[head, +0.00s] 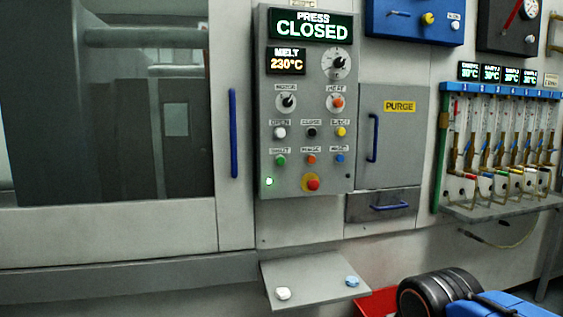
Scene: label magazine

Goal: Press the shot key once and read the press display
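The grey control panel (346,120) stands in the middle of the head view. The press display (311,27) at its top reads "PRESS CLOSED" in pale lit letters. The shot key is a small green button (280,160) in the lower row at the left, under a small label that looks like "SHOT". It is uncovered, and nothing touches it. My gripper is not in this view.
The melt display (286,61) reads 230°C. A red stop button (313,184) and a lit green lamp (269,181) sit below the keys. A shelf (318,285) juts out below. A purge door (388,150) and tube rack (500,145) are right. Space before the panel is clear.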

